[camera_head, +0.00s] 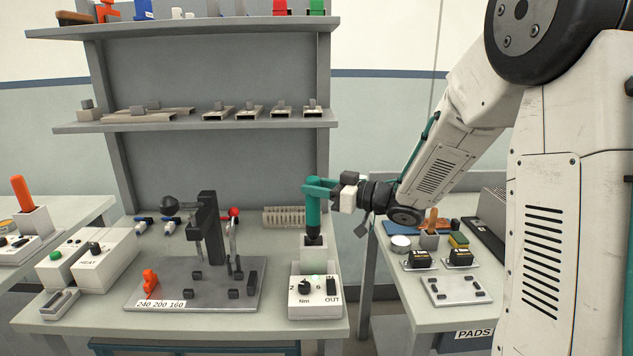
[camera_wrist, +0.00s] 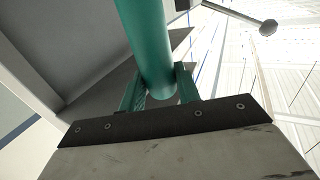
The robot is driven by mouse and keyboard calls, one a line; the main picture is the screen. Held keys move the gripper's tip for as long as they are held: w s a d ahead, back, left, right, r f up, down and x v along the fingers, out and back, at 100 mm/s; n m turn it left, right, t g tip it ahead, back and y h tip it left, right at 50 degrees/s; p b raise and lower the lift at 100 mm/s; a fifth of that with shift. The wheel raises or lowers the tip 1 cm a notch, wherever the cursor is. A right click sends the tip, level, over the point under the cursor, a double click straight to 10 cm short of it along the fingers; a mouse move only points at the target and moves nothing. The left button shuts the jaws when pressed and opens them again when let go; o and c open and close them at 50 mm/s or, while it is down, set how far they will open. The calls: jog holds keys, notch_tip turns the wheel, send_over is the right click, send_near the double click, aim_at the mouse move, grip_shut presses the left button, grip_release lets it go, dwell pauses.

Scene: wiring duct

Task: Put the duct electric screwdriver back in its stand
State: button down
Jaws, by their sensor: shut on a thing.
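The electric screwdriver (camera_head: 313,212) is a green upright cylinder with a dark lower end. That lower end is at the top opening of the light grey stand (camera_head: 313,255), which stands behind a white control box; how deep it sits is hard to tell. My gripper (camera_head: 322,187) comes from the right and is shut around the upper part of the screwdriver. In the wrist view the green screwdriver body (camera_wrist: 148,45) stands between the two green fingers (camera_wrist: 160,88). The fingertips are partly hidden by the screwdriver.
The white control box (camera_head: 315,298) with a knob and a lit green lamp is in front of the stand. A dark fixture with clamps (camera_head: 205,240) stands to the left on the same bench. A shelf rack (camera_head: 210,127) rises behind. A second table (camera_head: 400,290) is at the right.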

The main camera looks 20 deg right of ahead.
jog(key=shift+f, duration=2.6)
jog(key=c, duration=0.9)
grip_release()
jog(key=v, duration=0.7)
jog(key=shift+s+d+r, duration=0.1)
jog(key=shift+s+d, duration=0.15)
jog(key=shift+d, duration=0.05)
